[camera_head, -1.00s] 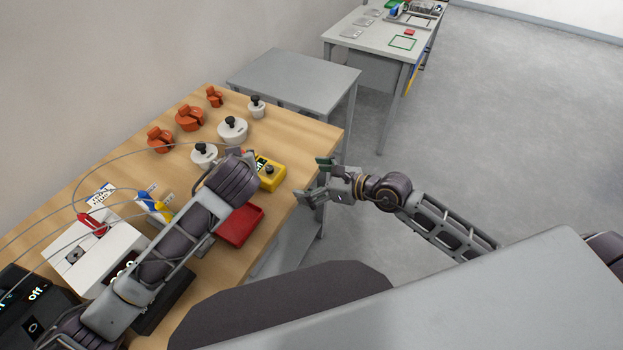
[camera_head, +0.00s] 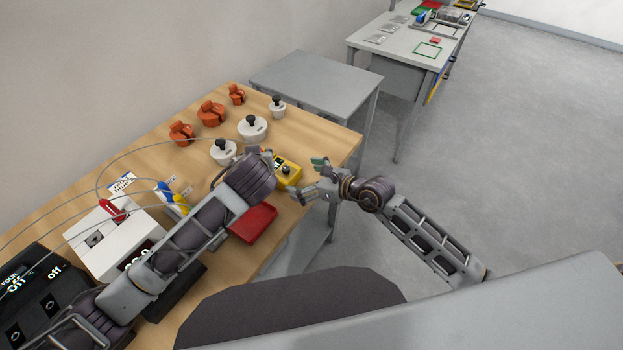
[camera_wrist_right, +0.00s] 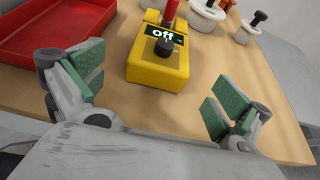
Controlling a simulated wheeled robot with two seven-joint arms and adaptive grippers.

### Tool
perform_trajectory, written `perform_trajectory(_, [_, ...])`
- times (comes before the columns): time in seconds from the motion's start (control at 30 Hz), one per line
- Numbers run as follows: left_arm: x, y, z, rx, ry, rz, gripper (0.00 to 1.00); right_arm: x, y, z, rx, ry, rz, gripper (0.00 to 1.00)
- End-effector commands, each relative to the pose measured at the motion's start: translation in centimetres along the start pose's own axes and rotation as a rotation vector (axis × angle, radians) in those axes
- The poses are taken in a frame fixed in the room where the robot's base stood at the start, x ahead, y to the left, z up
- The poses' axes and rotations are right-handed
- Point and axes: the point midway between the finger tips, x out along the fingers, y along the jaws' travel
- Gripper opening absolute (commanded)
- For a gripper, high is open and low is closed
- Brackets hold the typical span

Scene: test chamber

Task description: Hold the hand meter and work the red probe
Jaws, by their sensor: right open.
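The yellow hand meter (camera_head: 289,174) lies near the right end of the wooden table. In the right wrist view, the hand meter (camera_wrist_right: 158,68) shows an "Off" display and a black knob. My right gripper (camera_head: 312,179) is open and empty, just off the table's edge beside the meter. In its wrist view, its green-padded fingers stand apart on either side of the meter's near end. A red probe-like piece (camera_wrist_right: 171,11) stands at the meter's far end. My left gripper (camera_head: 265,158) is beyond the meter, its fingers mostly hidden by its wrist.
A red tray (camera_head: 253,223) lies beside the meter. White knobbed weights (camera_head: 252,128) and orange pieces (camera_head: 211,112) stand farther back. A white box (camera_head: 98,240) carries a red piece and cables. A grey table (camera_head: 315,78) adjoins; the floor at right is clear.

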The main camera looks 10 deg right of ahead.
Motion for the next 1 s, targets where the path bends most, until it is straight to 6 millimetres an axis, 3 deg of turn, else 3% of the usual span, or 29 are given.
perform_trajectory(0.5, [0.0, 0.0, 0.0, 0.000, 0.000, 0.000, 0.36, 4.9, 0.0, 0.1, 0.000, -0.001, -0.001, 1.00])
perform_trajectory(1.0, [0.0, 0.0, 0.0, 0.000, 0.000, 0.000, 0.36, 5.6, 0.0, 0.0, -0.001, 0.000, 0.000, 0.99])
